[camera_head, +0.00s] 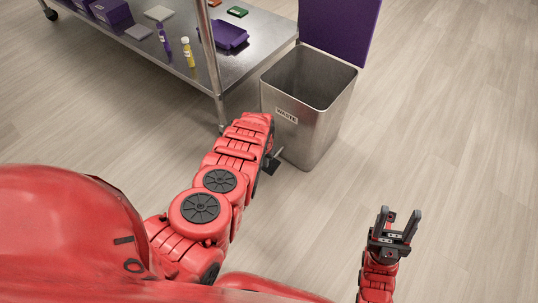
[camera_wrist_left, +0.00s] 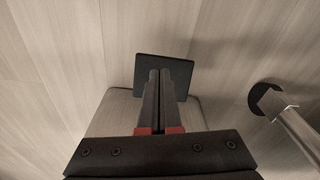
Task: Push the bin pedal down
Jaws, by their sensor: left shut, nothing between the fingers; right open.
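The metal waste bin (camera_head: 312,138) stands on the floor at the right end of the steel table. Its purple lid (camera_head: 342,25) stands raised and the bin's mouth is open. The black pedal (camera_wrist_left: 178,68) shows in the left wrist view as a flat plate at the bin's foot. My left gripper (camera_wrist_left: 160,74) is shut and empty, with its fingertips over the pedal's middle; they appear to touch it. In the head view my left arm mostly hides this gripper. My right gripper (camera_head: 396,224) is open and empty above bare floor at the lower right.
The steel table (camera_head: 262,58) holds a purple tray (camera_head: 230,36), a yellow bottle (camera_head: 188,53) and other small items. A table leg (camera_wrist_left: 298,130) with a black foot stands right of the pedal in the left wrist view. Floor right of the bin is clear.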

